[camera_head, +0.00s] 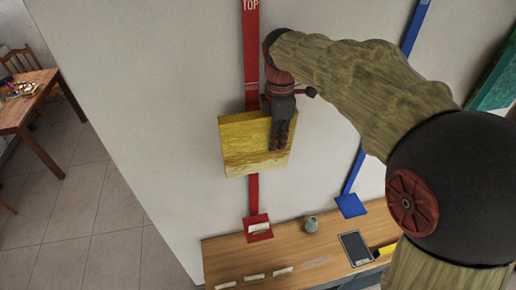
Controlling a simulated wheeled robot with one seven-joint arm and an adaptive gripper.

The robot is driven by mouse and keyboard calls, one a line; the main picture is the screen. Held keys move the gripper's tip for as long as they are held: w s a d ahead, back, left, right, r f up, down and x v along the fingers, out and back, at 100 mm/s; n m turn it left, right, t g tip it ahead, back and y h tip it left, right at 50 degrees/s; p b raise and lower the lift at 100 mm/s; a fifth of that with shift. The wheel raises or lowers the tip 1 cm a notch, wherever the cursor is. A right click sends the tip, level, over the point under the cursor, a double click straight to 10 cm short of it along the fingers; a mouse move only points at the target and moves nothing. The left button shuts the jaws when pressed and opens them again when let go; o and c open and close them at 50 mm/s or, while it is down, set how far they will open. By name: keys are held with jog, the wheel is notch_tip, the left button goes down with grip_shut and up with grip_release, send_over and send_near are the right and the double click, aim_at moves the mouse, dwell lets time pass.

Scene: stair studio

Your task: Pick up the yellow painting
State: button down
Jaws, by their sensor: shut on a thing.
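The yellow painting (245,145) is a square yellow panel in the middle of the head view. It is in front of the white wall and the red strip, above the wooden surface. My gripper (278,143) is at the painting's right part and is shut on it. The gripper covers part of the painting's upper right side, and the fingertips' exact contact is hard to make out.
A wooden surface (225,257) below bears a small vase (311,224), a dark tablet-like object (356,248) and several small white labels. A red strip (251,60) and a blue strip (413,28) run down the wall. A wooden table (22,112) and chair (20,58) stand at far left, with open tiled floor.

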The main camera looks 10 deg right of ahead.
aim_at(294, 124)
jog(key=shift+r, duration=0.2)
jog(key=shift+w+r, duration=0.1)
jog(key=shift+r, duration=0.15)
jog(key=r, duration=0.3)
jog(key=shift+s+d+r+b, duration=0.1)
jog(key=shift+s+d+b, duration=0.1)
jog(key=shift+s+b, duration=0.1)
jog(key=s+d+r, duration=0.1)
jog(key=s+r, duration=0.1)
jog(key=r, duration=0.1)
jog(key=s+d+r+b, duration=0.1)
jog(key=shift+s+d+r, duration=0.1)
jog(key=shift+d+r, duration=0.25)
jog(key=shift+r, duration=0.05)
jog(key=s+d+r+b, duration=0.1)
jog(key=s+d+r, duration=0.3)
jog(key=s, duration=0.3)
jog(key=shift+s+d+b, duration=0.15)
jog(key=shift+d+b, duration=0.2)
jog(key=shift+d, duration=0.5)
jog(key=shift+r, duration=0.1)
